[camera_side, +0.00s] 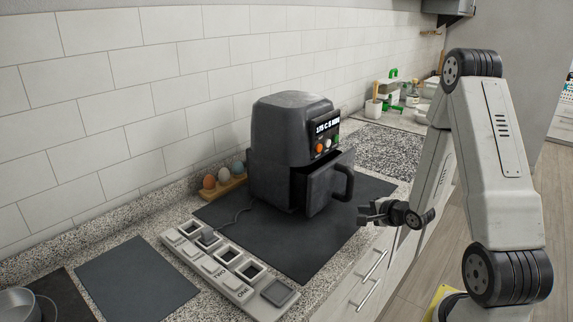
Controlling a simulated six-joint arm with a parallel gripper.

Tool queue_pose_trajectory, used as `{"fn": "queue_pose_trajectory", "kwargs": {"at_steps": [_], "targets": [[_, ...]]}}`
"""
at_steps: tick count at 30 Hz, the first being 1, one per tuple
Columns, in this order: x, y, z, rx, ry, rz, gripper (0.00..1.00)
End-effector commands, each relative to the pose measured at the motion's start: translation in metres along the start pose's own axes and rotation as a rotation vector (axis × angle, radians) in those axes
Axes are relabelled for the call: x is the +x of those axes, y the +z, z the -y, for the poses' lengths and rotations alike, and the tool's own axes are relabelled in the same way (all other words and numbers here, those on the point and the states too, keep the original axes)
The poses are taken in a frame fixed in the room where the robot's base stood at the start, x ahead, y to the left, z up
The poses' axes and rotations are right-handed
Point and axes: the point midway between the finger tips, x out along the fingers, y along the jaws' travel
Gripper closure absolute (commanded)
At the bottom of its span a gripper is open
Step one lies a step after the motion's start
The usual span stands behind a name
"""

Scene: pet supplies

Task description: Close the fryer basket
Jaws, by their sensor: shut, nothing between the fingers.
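The fryer (280,140) is a dark grey air fryer on a dark mat, with a lit display and knobs on its front. Its basket (320,191) is pulled partly out of the front, so a gap shows above it. The basket's handle (345,183) sticks out to the right. My gripper (362,214) is shut and empty, in front of the basket and lower than the handle in the picture. It appears apart from the handle. The inside of the basket is mostly hidden.
The dark mat (290,246) has bare room around the fryer. A switch panel (228,268) lies at the front left. Eggs in a wooden holder (224,187) stand by the tiled wall. A pan (20,302) is at the lower left. Drawers (368,280) are below the counter.

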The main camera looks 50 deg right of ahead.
Motion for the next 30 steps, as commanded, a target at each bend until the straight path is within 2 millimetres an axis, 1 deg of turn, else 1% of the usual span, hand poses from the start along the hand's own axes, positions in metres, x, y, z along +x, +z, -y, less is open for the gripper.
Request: {"fn": "queue_pose_trajectory", "kwargs": {"at_steps": [1, 7, 10, 15, 21, 30], "targets": [[-0.004, 0.005, -0.005, -0.015, -0.029, 0.029, 1.0], [-0.022, 0.03, -0.011, -0.074, -0.185, 0.15, 1.0], [-0.034, 0.042, -0.011, -0.085, -0.269, 0.2, 1.0], [-0.052, 0.056, -0.009, -0.084, -0.385, 0.253, 1.0], [-0.062, 0.061, -0.006, -0.079, -0.447, 0.272, 1.0], [-0.06, 0.062, -0.005, -0.08, -0.451, 0.274, 1.0]]}}
